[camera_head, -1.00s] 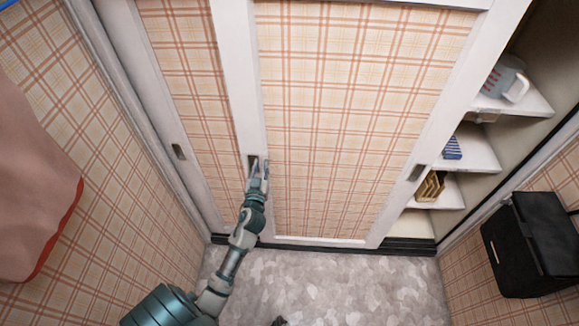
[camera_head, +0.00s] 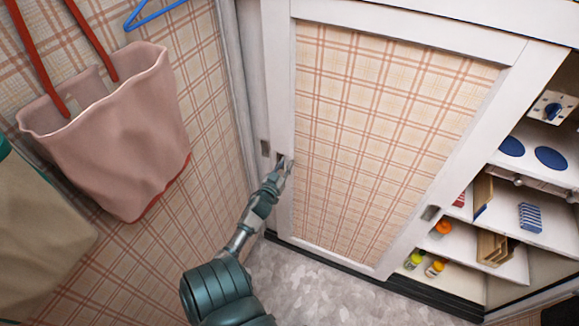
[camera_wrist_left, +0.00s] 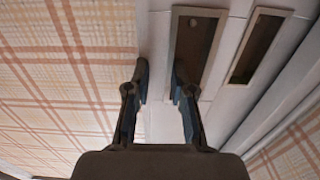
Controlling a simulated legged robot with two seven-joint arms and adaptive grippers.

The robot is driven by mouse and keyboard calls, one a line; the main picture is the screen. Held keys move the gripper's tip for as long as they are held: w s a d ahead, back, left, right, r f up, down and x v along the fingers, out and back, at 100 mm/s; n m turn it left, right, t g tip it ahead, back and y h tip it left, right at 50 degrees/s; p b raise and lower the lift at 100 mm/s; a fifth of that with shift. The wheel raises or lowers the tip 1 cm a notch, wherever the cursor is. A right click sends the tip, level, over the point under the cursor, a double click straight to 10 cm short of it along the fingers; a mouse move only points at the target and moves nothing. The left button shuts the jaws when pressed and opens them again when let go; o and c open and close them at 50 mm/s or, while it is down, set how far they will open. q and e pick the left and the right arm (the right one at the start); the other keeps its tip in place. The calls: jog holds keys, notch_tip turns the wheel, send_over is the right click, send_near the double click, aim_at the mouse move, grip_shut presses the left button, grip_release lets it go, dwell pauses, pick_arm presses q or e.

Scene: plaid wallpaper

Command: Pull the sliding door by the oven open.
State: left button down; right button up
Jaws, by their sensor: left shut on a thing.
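The sliding door (camera_head: 385,120) has a plaid panel in a white frame. It stands at the left of the cupboard front, in front of another white-framed door. Its recessed pull (camera_wrist_left: 197,48) is a dark slot in the left upright. My left gripper (camera_head: 286,163) is at this pull and shut on the door's edge there. In the left wrist view one finger of the gripper (camera_wrist_left: 160,75) reaches into the slot and the other is on the white frame beside it. My right gripper is not in view.
Open shelves (camera_head: 482,240) at the right hold bottles, a blue-striped item and a wooden rack. Above them is a white surface with blue discs (camera_head: 550,158). A pink bag (camera_head: 125,130) hangs on the left wall. The floor (camera_head: 330,295) in front is clear.

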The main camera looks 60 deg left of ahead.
pick_arm(q)
jog(key=c, duration=1.1)
grip_release()
jog(key=shift+f, duration=0.1)
jog(key=shift+o, duration=0.5)
jog(key=shift+a, duration=0.1)
jog(key=v, duration=1.2)
jog(key=shift+w+f, duration=0.1)
jog(key=shift+w, duration=0.05)
